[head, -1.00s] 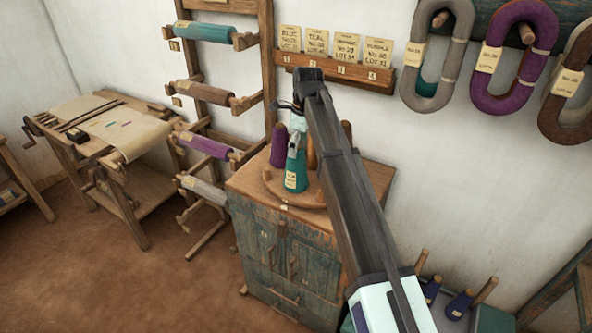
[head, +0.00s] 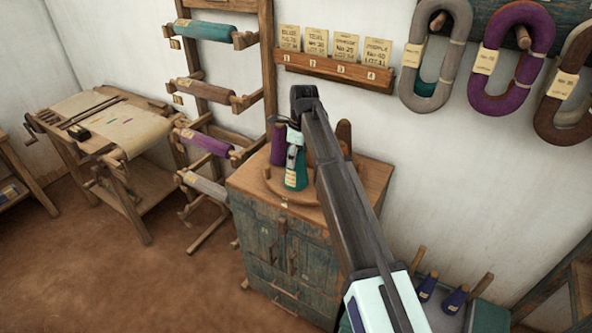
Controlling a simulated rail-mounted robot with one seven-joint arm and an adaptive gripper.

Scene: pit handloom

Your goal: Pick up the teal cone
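The teal cone (head: 296,178) stands upright on a round wooden stand (head: 318,207) on top of the blue-green cabinet (head: 290,250). It carries a small pale label. My gripper (head: 293,155) points down from above, right at the cone's upper part and overlapping it in the picture. The cone's tip is hidden behind it. The fingers are too small to show whether they are open or shut, or touching the cone.
A purple cone (head: 277,150) stands close at the left on the same stand. A brown upright shape (head: 343,135) stands to the right, partly behind my arm. A card rack (head: 335,68) hangs on the wall behind, and hanks (head: 513,85) hang at right.

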